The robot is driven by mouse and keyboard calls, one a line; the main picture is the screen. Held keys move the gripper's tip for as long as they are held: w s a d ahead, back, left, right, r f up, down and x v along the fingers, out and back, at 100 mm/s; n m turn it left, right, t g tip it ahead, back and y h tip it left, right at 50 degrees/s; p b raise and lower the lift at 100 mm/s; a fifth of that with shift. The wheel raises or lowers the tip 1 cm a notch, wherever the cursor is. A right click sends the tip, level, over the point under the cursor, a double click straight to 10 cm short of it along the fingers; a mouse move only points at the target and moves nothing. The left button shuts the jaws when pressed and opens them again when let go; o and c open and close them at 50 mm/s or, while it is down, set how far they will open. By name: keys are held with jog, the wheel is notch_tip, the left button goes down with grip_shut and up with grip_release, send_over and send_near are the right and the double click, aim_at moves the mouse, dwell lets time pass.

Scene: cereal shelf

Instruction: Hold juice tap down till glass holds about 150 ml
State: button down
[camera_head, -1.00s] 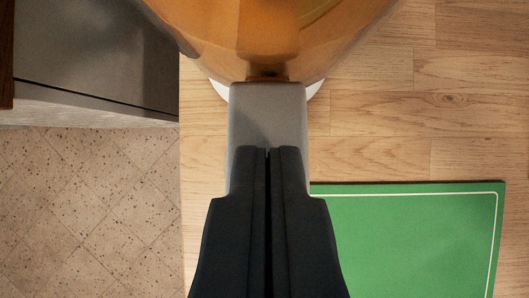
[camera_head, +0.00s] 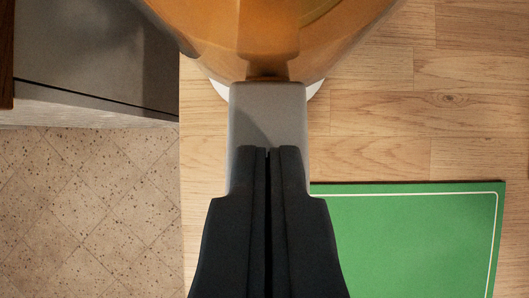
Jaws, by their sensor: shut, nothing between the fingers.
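The juice dispenser's amber tank (camera_head: 200,30) fills the top middle of the view, with part of a white base (camera_head: 316,88) showing below it. A grey tap lever (camera_head: 267,110) sticks out from the tank toward me. My black gripper (camera_head: 268,152) is shut, with a thin dark line between its fingers. Its tips overlap the near end of the lever in the picture, and they look to be on or just above it. I cannot tell how far the lever is pressed. No glass is in view; the lever and gripper cover the area under the tap.
The dispenser is on a wooden counter (camera_head: 400,120). A green mat (camera_head: 410,240) with a pale border line lies at the lower right. A grey cabinet or appliance surface (camera_head: 90,60) is at the upper left, above a tiled floor (camera_head: 90,210). The wood at right is clear.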

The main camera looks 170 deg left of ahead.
jog(key=shift+s+f, duration=0.1)
jog(key=shift+f, duration=0.1)
jog(key=shift+s+f, duration=0.1)
jog(key=shift+f, duration=0.15)
dwell(6.5)
jog(key=shift+r, duration=1.45)
jog(key=s+r, duration=0.1)
jog(key=s, duration=0.5)
jog(key=shift+s+r, duration=0.15)
jog(key=shift+r, duration=0.25)
